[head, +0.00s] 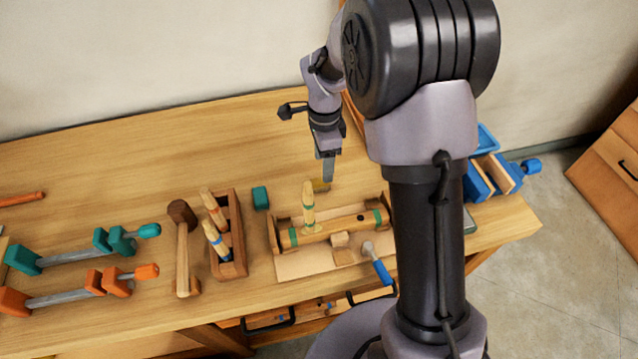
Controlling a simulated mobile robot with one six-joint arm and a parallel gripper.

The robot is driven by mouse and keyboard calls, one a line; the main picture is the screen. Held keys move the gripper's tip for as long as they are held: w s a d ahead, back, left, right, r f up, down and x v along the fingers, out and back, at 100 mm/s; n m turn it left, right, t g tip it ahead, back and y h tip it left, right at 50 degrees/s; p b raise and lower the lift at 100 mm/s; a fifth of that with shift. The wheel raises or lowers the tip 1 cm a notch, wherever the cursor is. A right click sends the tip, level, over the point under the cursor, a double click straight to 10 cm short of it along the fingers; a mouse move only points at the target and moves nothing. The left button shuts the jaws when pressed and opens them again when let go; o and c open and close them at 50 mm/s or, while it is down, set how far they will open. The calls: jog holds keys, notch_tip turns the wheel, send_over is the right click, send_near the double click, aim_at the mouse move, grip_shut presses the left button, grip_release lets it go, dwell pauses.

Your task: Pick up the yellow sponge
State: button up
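A small dull-yellow block, which looks like the yellow sponge (320,186), lies on the workbench just behind the wooden tray. My gripper (328,171) points down right above it, at its right side. The fingers show edge-on as one grey strip, so I cannot tell whether they are open or shut, or whether they touch the block. The block's right end is partly hidden by the fingertips.
A wooden tray (272,236) with a wooden cylinder (335,228) stands in front of the block. A green block (260,198), a mallet (183,250) and a tool box (240,258) are to the left. The bench (130,160) behind is clear.

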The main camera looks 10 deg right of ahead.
aim_at(320, 184)
jog(key=f+b, duration=0.1)
jog(key=f, duration=0.1)
jog(key=f+b, duration=0.1)
jog(key=f, duration=0.2)
jog(key=f+b, duration=0.1)
jog(key=f, duration=0.2)
jog(key=shift+w+a+f, duration=0.1)
jog(key=shift+w+a, duration=0.05)
jog(key=shift+w, duration=0.15)
jog(key=shift+c, duration=1)
grip_shut()
